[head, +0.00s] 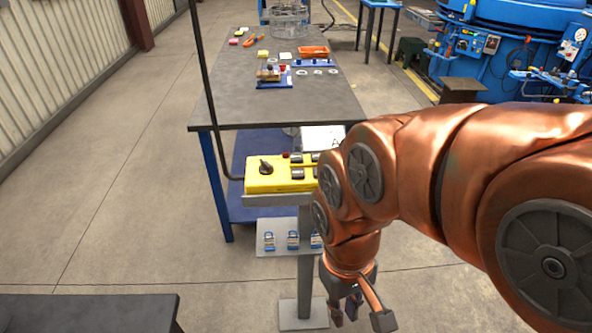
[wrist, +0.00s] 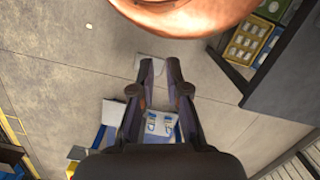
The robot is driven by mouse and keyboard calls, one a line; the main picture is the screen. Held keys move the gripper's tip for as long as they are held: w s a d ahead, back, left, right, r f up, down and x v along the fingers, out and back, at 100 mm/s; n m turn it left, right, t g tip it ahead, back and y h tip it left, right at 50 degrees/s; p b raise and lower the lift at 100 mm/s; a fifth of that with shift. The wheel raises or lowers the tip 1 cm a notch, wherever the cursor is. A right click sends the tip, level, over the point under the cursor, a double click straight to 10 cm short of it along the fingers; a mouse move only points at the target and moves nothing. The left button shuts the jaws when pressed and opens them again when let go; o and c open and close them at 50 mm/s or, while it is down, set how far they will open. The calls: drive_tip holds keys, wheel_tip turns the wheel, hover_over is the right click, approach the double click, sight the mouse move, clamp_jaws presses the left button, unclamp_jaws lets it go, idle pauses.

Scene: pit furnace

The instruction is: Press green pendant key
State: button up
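The yellow pendant box (head: 268,182) sits on a grey post in the head view. It has a black rotary knob, a small red button and several dark keys. Its right end is hidden behind my arm, and I cannot make out a green key. My gripper (head: 358,312) hangs to the right of the post, lower than the box, fingers pointing down and apart. In the wrist view, the two dark fingers of my gripper (wrist: 160,62) stand apart with nothing between them.
A grey-topped workbench (head: 240,105) with small parts stands behind the pendant. A panel of blue padlocks (head: 267,240) hangs low on the post, above its floor plate (head: 291,316). A dark tabletop (head: 90,312) is at lower left. Open floor (head: 120,190) lies left.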

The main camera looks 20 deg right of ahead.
clamp_jaws()
idle(0.4)
drive_tip(key=shift+w, duration=0.1)
idle(0.6)
drive_tip(key=w+d+r+m+t+y, duration=0.1)
drive_tip(key=w+d+r+t+y, duration=0.15)
drive_tip(key=w, duration=0.95)
drive_tip(key=w+d+r+m+t+y, duration=0.1)
drive_tip(key=w+r+t, duration=0.25)
drive_tip(key=w, duration=0.85)
drive_tip(key=w+d+r+m+t, duration=0.1)
drive_tip(key=w+d, duration=0.3)
drive_tip(key=d, duration=0.3)
drive_tip(key=w+d+r+m+t+b, duration=0.1)
drive_tip(key=w+d, duration=0.3)
drive_tip(key=d, duration=0.4)
drive_tip(key=w+d+r+m+t, duration=0.1)
drive_tip(key=w+d+r+t, duration=0.1)
drive_tip(key=w+d, duration=0.3)
drive_tip(key=shift+d+r+t+h, duration=0.3)
drive_tip(key=shift+d+r+h, duration=0.05)
drive_tip(key=shift+d, duration=0.9)
